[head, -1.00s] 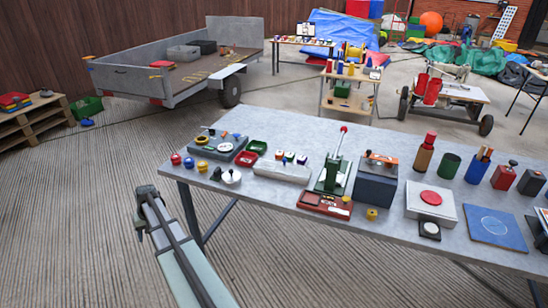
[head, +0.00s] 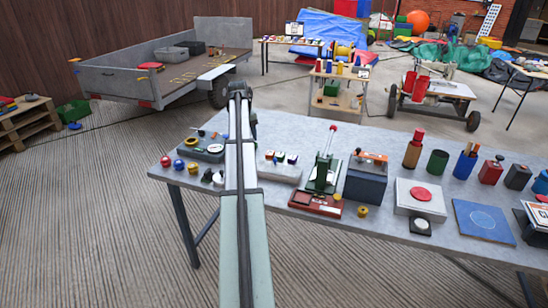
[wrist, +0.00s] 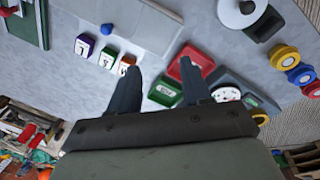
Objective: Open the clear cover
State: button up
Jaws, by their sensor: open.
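I cannot make out a clear cover for certain in either view. A white box with a red round top (head: 421,194) stands on the right half of the table; whether a clear cover lies over it is too small to tell. My gripper (wrist: 162,88) is open and empty, pointing down over the table's left part. In the wrist view its fingers are near a red tray (wrist: 204,60) and a green tray (wrist: 163,94). In the head view my arm hides these trays and most of the gripper.
A grey device (head: 203,152) and several coloured knobs (head: 179,164) are at the table's left end. A green lever press (head: 324,172) and a dark blue box (head: 366,187) stand mid-table. Some bare tabletop lies along the back.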

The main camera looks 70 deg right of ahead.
jog(key=g, duration=0.1)
send_near(273, 165)
jog(key=shift+m, duration=0.3)
jog(key=f, duration=0.1)
jog(key=s+d+f, duration=0.1)
jog(key=f, duration=0.1)
jog(key=s+f, duration=0.1)
jog(key=f, duration=0.1)
jog(key=shift+d+f, duration=0.2)
jog(key=shift+d, duration=0.15)
jog(key=shift+c, duration=0.3)
grip_shut()
